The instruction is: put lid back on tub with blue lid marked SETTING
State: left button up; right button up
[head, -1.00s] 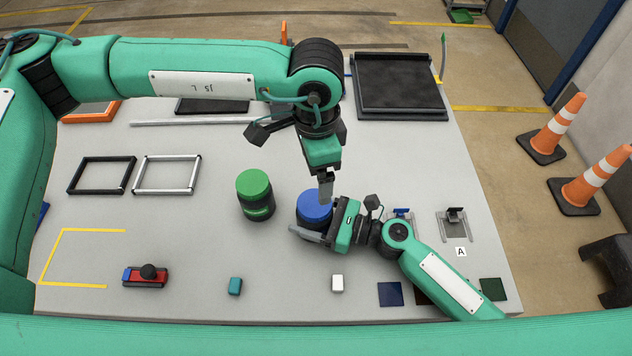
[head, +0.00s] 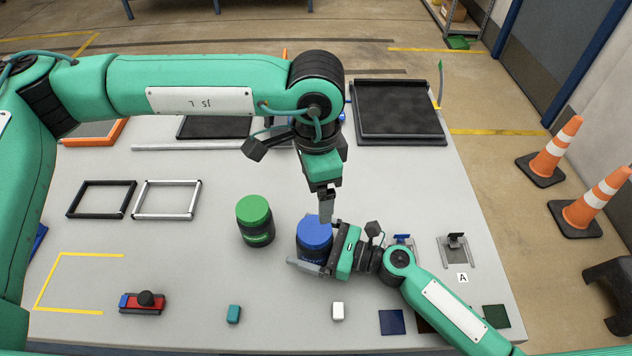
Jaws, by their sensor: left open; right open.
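The tub with the blue lid (head: 314,231) stands upright near the middle of the table. Its dark body (head: 312,255) is partly hidden, and its label cannot be read. The blue lid sits on top of the tub; how fully it is seated cannot be told. My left gripper (head: 326,212) is open and points down at the lid's right edge; I cannot tell whether it touches. My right gripper (head: 318,262) is open, low at the tub's right and front, with one finger along the near side. Its far finger is hidden.
A green-lidded tub (head: 254,211) stands just left. Black (head: 101,199) and silver (head: 167,199) frames lie farther left. A black tray (head: 397,108) is at the back right.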

pick_arm(q)
notch_tip(320, 180, down, 4)
jog(key=b, duration=0.4)
pick_arm(e)
jog(key=v, duration=1.3)
jog(key=shift+s+d, duration=0.2)
jog(key=shift+d, duration=0.15)
